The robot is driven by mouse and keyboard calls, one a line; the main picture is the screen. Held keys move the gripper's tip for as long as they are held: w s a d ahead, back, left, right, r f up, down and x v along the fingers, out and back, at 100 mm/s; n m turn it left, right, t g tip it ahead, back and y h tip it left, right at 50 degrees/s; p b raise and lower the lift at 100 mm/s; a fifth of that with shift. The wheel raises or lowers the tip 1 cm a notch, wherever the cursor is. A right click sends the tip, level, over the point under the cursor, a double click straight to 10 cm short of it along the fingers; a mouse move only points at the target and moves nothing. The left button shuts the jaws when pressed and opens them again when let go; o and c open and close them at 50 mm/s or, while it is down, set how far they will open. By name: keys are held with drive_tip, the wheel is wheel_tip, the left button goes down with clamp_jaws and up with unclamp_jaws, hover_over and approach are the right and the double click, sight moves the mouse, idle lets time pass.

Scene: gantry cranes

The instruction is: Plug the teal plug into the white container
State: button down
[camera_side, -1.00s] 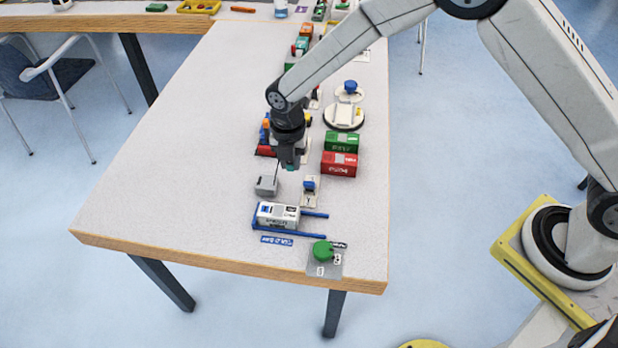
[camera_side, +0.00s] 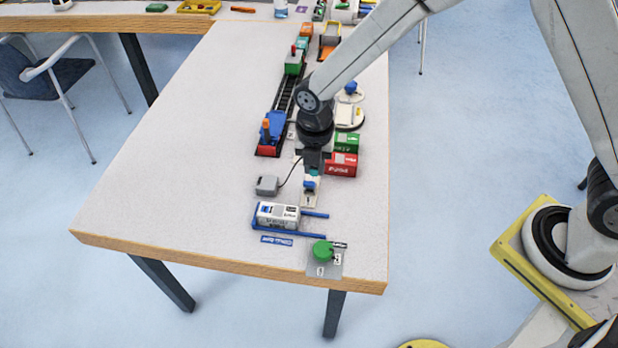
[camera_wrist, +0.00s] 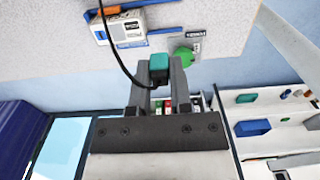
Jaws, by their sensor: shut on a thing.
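The teal plug (camera_wrist: 158,66) is between the fingers of my gripper (camera_wrist: 158,78) in the wrist view. In the side view a bit of teal (camera_side: 314,172) shows at the tips of my gripper (camera_side: 314,168). A black cord runs from the plug to a small grey box (camera_side: 267,185) on the table. The white container (camera_side: 278,215) lies in a blue-railed frame, nearer the table's front edge and left of my gripper. It also shows at the upper left of the wrist view (camera_wrist: 128,27). The plug is apart from the container.
A blue-topped switch on a white plate (camera_side: 308,198) stands just below my gripper. Red (camera_side: 342,166) and green (camera_side: 346,142) containers stand close at the right. A green knob on a grey plate (camera_side: 323,252) sits near the front edge. The table's left side is clear.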

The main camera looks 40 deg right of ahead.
idle(0.4)
hover_over(265, 209)
wheel_tip(265, 209, down, 6)
drive_tip(key=shift+r, duration=0.25)
drive_tip(key=shift+f, duration=0.15)
drive_tip(key=shift+f, duration=2.45)
drive_tip(key=shift+f, duration=0.4)
idle(1.1)
unclamp_jaws()
idle(0.4)
drive_tip(key=shift+r, duration=0.15)
